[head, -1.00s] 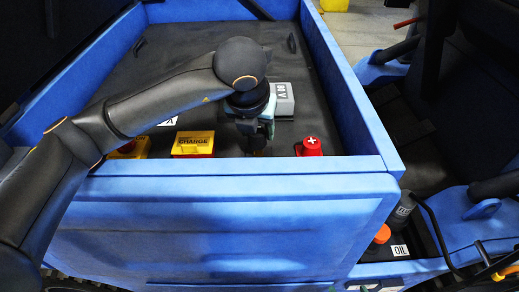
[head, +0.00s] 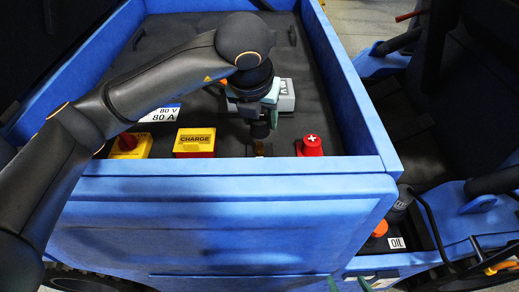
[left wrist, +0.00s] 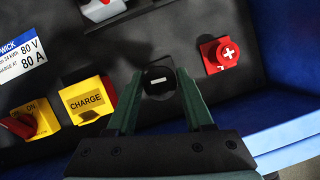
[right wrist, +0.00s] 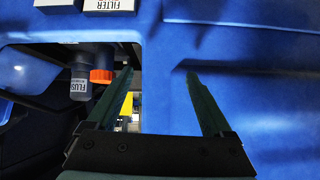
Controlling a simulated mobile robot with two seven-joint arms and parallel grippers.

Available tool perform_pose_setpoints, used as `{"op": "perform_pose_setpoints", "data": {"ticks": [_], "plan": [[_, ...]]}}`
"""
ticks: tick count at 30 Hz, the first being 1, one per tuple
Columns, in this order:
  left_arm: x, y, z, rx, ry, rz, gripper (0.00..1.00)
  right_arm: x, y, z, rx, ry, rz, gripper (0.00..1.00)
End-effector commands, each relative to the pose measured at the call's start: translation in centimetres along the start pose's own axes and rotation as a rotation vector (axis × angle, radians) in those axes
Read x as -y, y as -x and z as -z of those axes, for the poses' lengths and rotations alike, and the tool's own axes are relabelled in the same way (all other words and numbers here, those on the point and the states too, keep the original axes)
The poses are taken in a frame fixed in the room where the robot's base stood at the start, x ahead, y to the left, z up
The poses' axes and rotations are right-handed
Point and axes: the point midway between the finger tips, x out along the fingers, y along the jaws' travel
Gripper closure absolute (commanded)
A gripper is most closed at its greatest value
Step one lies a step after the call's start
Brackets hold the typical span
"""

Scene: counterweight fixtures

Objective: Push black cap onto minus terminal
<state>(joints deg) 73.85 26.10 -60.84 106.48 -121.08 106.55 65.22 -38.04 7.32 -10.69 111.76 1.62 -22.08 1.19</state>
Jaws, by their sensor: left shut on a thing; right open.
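The round black cap (left wrist: 158,80) with a white minus sign is between the fingers of my left gripper (left wrist: 158,84). In the head view, my left gripper (head: 262,118) is shut on the dark cap (head: 260,130) and holds it above a brass-coloured post (head: 259,149), which looks like the minus terminal. A small gap seems to show between them. The post is hidden behind the cap in the left wrist view. My right gripper (right wrist: 160,76) is open and empty, in front of the blue body side; its fingertips just show at the head view's bottom edge.
A red plus cap (head: 311,146) sits to the right of the post. A yellow CHARGE box (head: 195,141) and a yellow-and-red switch (head: 129,145) stand to the left. A grey connector block (head: 285,95) is behind. The blue front wall (head: 230,167) rises close in front.

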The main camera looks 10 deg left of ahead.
Motion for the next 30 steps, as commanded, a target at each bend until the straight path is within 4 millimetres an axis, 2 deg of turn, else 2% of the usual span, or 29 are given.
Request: {"op": "perform_pose_setpoints", "data": {"ticks": [1, 11, 23, 25, 30], "plan": [[0.0, -0.1, 0.0, 0.001, 0.0, 0.0, 0.7, -0.5, 0.1, -3.6, 0.08, 0.019, -0.009, 0.15], [-0.1, -0.1, 0.0, 0.001, 0.001, -0.001, 0.7, -0.2, 0.1, -3.0, 0.077, 0.023, -0.002, 0.15], [-0.1, 0.0, -0.1, 0.001, 0.001, -0.001, 0.7, 3.0, 0.4, 1.1, 0.067, 0.03, 0.074, 0.15], [0.0, -1.2, 0.4, 0.001, 0.023, -0.016, 0.7, 2.8, -0.2, 0.2, 0.068, 0.029, 0.071, 0.15], [-0.1, -2.0, 0.6, 0.003, 0.059, -0.037, 0.7, 2.6, -0.4, -0.1, 0.063, 0.028, 0.068, 0.15]]}}
